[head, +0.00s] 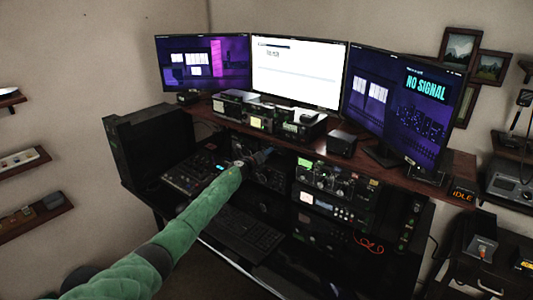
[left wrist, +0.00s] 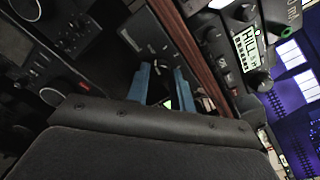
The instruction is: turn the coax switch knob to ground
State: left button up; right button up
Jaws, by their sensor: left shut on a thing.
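My left gripper (head: 260,157) reaches in from the left under the desk shelf, at the radio gear below the middle monitor. In the left wrist view its two blue fingers (left wrist: 161,88) point at a dark panel (left wrist: 148,36) with small white markings, under the shelf edge. The fingers are closed around a small dark knob, which I take to be the coax switch knob; the fingers and wrist housing mostly hide it. A bit of green shows low between the fingers. The knob's pointer and the label it faces cannot be read. My right gripper is not in view.
The wooden shelf (head: 400,164) runs close above the gripper. Stacked radios (head: 335,183) stand to its right and a mixer-like panel (head: 190,172) to its left. A keyboard (head: 243,232) lies below. Small radios (head: 257,117) sit on the shelf under three monitors.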

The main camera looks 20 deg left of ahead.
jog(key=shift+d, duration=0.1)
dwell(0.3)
pick_arm(q)
jog(key=o, duration=1)
jog(key=shift+a, duration=0.1)
jog(key=shift+s, duration=0.1)
jog(key=v, duration=0.7)
jog(key=shift+s+a, duration=0.1)
jog(key=shift+s, duration=0.15)
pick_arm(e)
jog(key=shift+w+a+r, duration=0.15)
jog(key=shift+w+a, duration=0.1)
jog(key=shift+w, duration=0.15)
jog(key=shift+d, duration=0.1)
